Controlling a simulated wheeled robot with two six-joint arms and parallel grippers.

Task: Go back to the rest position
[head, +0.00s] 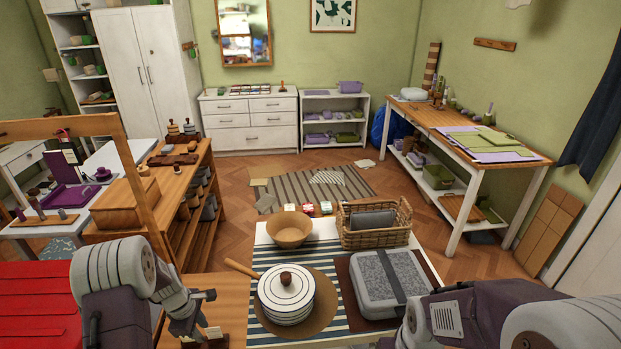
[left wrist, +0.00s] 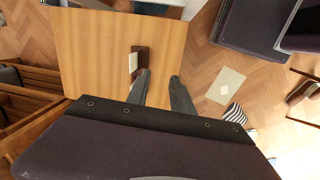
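My left gripper (head: 205,310) is in the lower left of the head view, over a wooden tabletop (head: 232,288). In the left wrist view its two fingers (left wrist: 160,76) stand apart with nothing between them, so it is open and empty. A small dark brown block with a pale card (left wrist: 137,62) stands on the tabletop, just beyond the left finger in that view. It also shows low in the head view (head: 213,336), partly hidden. My right arm enters at the lower right of the head view; its gripper is not visible.
A table ahead holds a wooden bowl (head: 289,229), a wicker basket (head: 376,239), a striped lidded pot (head: 286,298) and a grey case (head: 391,283). A wooden frame (head: 140,190) rises at left. A workbench (head: 470,135) stands at right; floor beyond is mostly open.

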